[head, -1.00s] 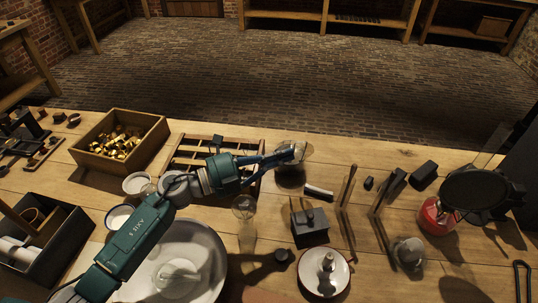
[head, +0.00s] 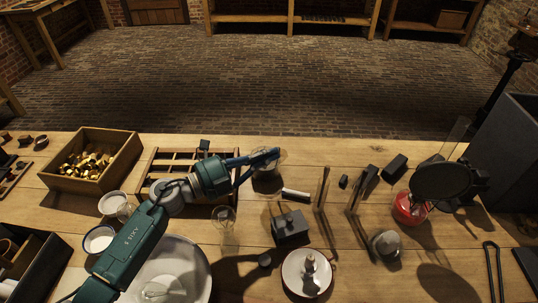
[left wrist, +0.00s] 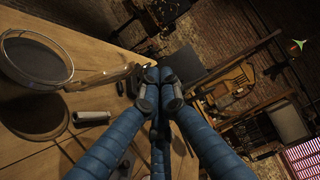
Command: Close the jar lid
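A pale round disc, perhaps the lid, shows faintly there. In the left wrist view a round clear glass piece with a metal rim (left wrist: 70,62) lies at upper left, with a thin metal arm running from it toward the fingertips. The blue fingers of my left gripper (left wrist: 159,88) meet at their tips; I see nothing clearly held between them. My right gripper is not in view.
A wooden box of brass parts (head: 92,182) stands at left. A small dark box (head: 291,228), metal stands and a red burner (head: 408,209) are to the right. A large pale dish (head: 200,262) and white cups lie nearer. Bare bench lies beyond the jar.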

